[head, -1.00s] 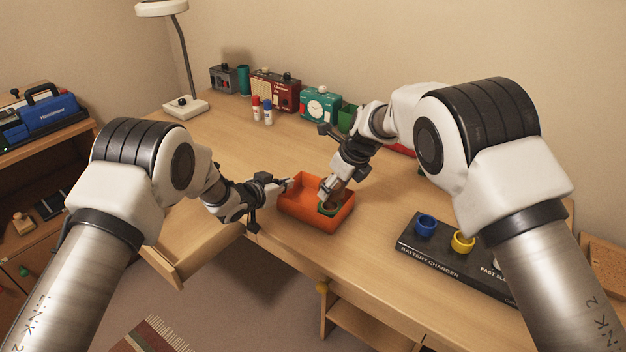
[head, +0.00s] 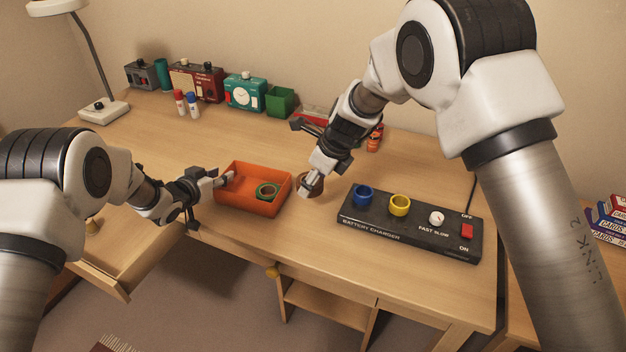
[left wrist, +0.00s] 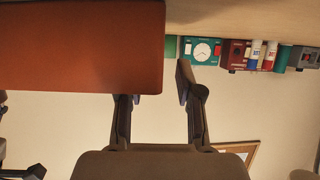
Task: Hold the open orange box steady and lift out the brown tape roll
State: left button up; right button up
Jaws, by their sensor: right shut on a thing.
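The open orange box (head: 243,204) sits on the desk, with a green tape roll (head: 267,192) inside. My left gripper (head: 224,178) is at the box's left wall, one finger reaching over the rim. In the left wrist view its fingers (left wrist: 157,95) are apart, with the orange box (left wrist: 80,45) beside them and a gap before the right finger. My right gripper (head: 309,177) is shut on the brown tape roll (head: 316,188), right of the box and outside it. The gripper partly hides the roll, and I cannot tell whether it touches the desk.
A black battery charger (head: 372,226) with a blue ring (head: 363,195) and a yellow ring (head: 400,205) stands to the right. A teal clock (head: 244,92), green bin (head: 280,101) and red and blue-capped bottles (head: 187,104) line the back. An open drawer (head: 113,262) juts out left.

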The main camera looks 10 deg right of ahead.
pick_arm(q)
jog(key=v, duration=1.2)
